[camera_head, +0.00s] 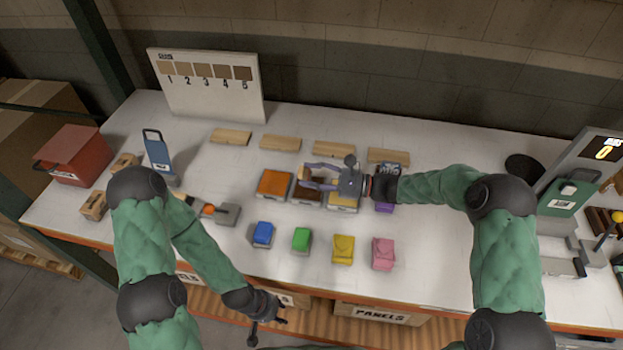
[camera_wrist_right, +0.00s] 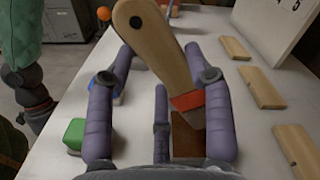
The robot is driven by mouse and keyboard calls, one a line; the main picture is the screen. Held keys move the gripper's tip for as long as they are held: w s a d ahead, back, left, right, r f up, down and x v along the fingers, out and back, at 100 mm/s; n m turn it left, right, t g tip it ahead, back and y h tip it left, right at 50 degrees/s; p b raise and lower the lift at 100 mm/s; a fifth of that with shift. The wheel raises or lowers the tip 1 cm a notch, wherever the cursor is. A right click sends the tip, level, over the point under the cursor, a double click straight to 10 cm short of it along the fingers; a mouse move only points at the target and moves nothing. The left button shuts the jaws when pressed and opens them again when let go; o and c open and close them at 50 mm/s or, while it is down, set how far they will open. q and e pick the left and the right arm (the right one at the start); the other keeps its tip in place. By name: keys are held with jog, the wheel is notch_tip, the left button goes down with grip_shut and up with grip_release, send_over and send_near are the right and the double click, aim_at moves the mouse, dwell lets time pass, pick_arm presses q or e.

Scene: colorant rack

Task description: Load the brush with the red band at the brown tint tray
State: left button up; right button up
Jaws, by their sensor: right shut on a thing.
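My right gripper (camera_head: 312,178) is over the row of tint trays and is shut on the brush. In the right wrist view, the brush's wooden handle (camera_wrist_right: 155,45) rises tilted between the purple fingers, with a dark hole near its end. Its red band (camera_wrist_right: 187,101) is beside the right-hand finger. The brown tint tray (camera_head: 305,203) is partly covered by the gripper. A brown surface (camera_wrist_right: 188,146) shows below the band; whether the bristles touch it I cannot tell. My left gripper (camera_head: 268,320) is low, in front of the table edge, apparently open and empty.
An orange-topped tray (camera_head: 273,184) stands left of the brown one, a yellowish tray (camera_head: 342,206) right. Blue (camera_head: 263,233), green (camera_head: 301,238), yellow (camera_head: 343,248) and pink (camera_head: 383,252) blocks stand in front. Wooden blocks (camera_head: 281,142) lie behind. A scale (camera_head: 565,200) stands far right.

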notch_tip(320, 180, up, 6)
jog(key=p, duration=0.3)
jog(key=shift+f, duration=0.15)
jog(key=shift+s+f, duration=0.1)
dwell(0.8)
